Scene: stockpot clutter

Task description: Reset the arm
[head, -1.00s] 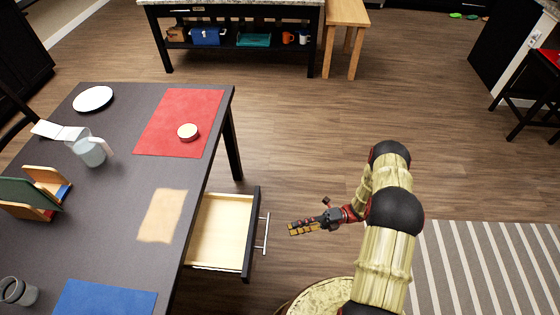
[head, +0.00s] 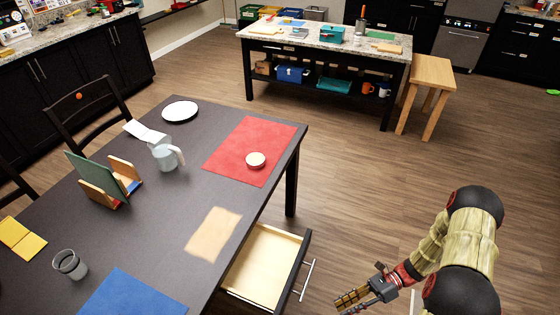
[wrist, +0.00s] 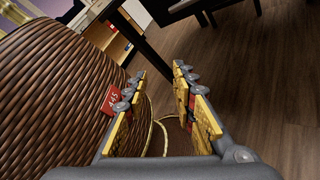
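My gripper (head: 348,302) hangs over the floor at the bottom right of the head view, to the right of the open drawer's handle (head: 307,281). In the wrist view my gripper (wrist: 158,75) has its two yellow-padded fingers apart, with nothing held between them. My arm bends down from the right edge of the head view, its elbow raised. A brown woven curved surface (wrist: 55,85) with a red label lies close left of the fingers in the wrist view; I cannot tell whether it is mine.
The drawer (head: 262,265) stands open from the dark table (head: 170,215). Clear floor (head: 370,170) lies beyond my arm.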

